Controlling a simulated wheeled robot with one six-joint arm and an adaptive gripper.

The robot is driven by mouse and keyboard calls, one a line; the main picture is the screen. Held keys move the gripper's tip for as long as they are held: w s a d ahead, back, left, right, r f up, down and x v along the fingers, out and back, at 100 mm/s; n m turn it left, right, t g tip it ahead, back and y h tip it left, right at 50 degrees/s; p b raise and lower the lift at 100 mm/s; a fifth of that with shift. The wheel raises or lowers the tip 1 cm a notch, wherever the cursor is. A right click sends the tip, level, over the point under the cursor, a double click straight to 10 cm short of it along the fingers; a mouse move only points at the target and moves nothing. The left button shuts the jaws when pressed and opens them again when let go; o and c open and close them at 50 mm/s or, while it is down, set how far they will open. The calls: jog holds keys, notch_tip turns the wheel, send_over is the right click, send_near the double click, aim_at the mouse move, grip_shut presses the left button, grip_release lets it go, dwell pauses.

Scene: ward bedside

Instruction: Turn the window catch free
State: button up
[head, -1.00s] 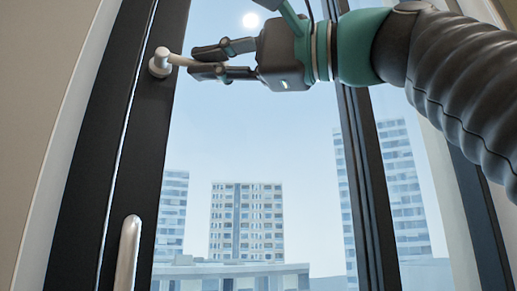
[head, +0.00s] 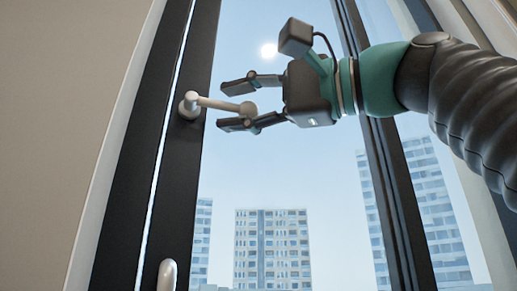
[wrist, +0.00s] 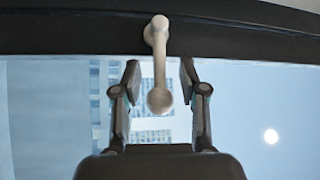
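The window catch (head: 218,103) is a pale lever on a round pivot, fixed to the dark window frame. In the head view it points right, close to level, with a rounded knob at its free end. In the wrist view the catch (wrist: 160,65) runs down from the frame between the fingers. My gripper (head: 227,107) is open, one finger above and one below the lever in the head view. In the wrist view my gripper (wrist: 158,78) shows a gap on both sides of the lever, so neither finger appears to touch it.
The dark window frame (head: 175,190) stands beside the lever. A second pale handle (head: 168,275) is lower on the same frame, partly cut off. A beige wall (head: 70,110) is at the left. Tower blocks show through the glass.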

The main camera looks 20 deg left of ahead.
jog(key=d+f, duration=0.1)
jog(key=d, duration=1.1)
jog(key=shift+s+f, duration=0.25)
jog(key=shift+s, duration=0.2)
dwell(0.8)
jog(key=w+d+f+m+t+h, duration=0.25)
jog(key=w+f, duration=0.25)
jog(key=f, duration=0.5)
jog(key=w+d+f+m+t+h, duration=0.15)
jog(key=w+f+h, duration=0.3)
jog(key=f, duration=0.55)
jog(key=w+d+f+m+t+h, duration=0.1)
jog(key=w+f+m+t+h, duration=0.2)
jog(key=w+f, duration=0.45)
jog(key=s+d+f+n+g+h, duration=0.1)
jog(key=s+d+f+n+h, duration=0.1)
jog(key=f, duration=1.1)
jog(key=s+d+f+n+g+h, duration=0.1)
jog(key=s+d+f+h, duration=0.3)
jog(key=f, duration=1)
jog(key=s+d+f+n+h, duration=0.3)
jog(key=s+d+f, duration=0.2)
jog(key=f, duration=0.8)
jog(key=shift+s+d+f+g, duration=0.3)
jog(key=shift+d+g, duration=0.1)
jog(key=shift+d, duration=0.85)
